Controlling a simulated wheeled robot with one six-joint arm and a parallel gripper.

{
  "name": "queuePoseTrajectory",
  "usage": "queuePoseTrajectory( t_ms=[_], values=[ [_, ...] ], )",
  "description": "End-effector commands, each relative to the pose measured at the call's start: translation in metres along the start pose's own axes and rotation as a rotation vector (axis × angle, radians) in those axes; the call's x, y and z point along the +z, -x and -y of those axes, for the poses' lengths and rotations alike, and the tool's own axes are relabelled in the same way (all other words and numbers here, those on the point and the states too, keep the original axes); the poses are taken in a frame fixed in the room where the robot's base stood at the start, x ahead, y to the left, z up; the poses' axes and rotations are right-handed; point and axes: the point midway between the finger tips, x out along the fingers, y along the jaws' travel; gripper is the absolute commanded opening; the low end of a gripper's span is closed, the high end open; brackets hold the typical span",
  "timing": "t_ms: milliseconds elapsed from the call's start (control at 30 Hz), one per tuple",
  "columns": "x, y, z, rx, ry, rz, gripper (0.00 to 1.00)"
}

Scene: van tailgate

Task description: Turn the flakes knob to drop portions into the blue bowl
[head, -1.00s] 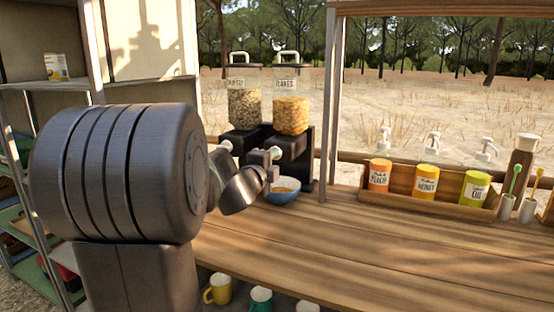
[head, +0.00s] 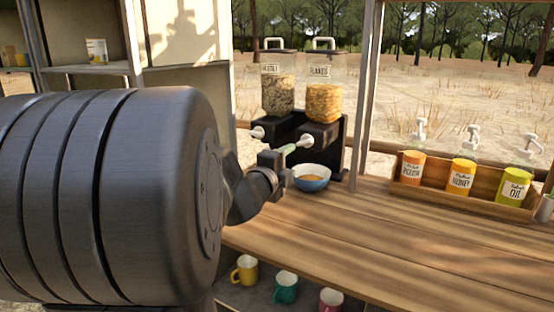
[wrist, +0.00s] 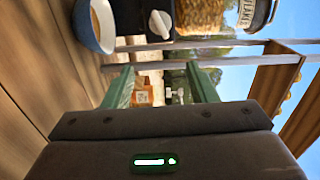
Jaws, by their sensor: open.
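The flakes dispenser (head: 324,92) stands on a black base, with orange flakes in its clear hopper. Its white knob (head: 305,141) faces out at the front; in the wrist view the knob (wrist: 160,24) shows above the gap between the fingertips, apart from them. The blue bowl (head: 312,184) sits on the counter below, with tan contents inside; the wrist view shows it too (wrist: 84,32) at upper left. My gripper (head: 290,150) is close to the flakes knob, left of it and above the bowl. Its green fingers (wrist: 163,75) are open with nothing between them.
The muesli dispenser (head: 279,85) with its own white knob (head: 257,133) stands directly left. A wooden rack (head: 446,197) of pump bottles stands at right. A post (head: 368,95) rises just right of the dispensers. The front counter is clear; mugs (head: 286,287) sit on a shelf below.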

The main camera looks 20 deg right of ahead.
Motion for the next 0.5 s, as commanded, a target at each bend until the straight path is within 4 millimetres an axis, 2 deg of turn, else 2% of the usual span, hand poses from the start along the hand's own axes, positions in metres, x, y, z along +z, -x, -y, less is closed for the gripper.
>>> queuePoseTrajectory(
  t_ms=[33,67,167,500],
  values=[
    [0.001,-0.001,0.002,0.005,0.032,-0.003,0.62],
    [0.001,-0.002,0.003,0.008,0.064,-0.006,0.68],
    [0.002,-0.006,0.004,0.022,0.239,-0.019,0.69],
    [0.009,-0.012,0.004,0.058,1.171,-0.03,0.69]
  ],
)
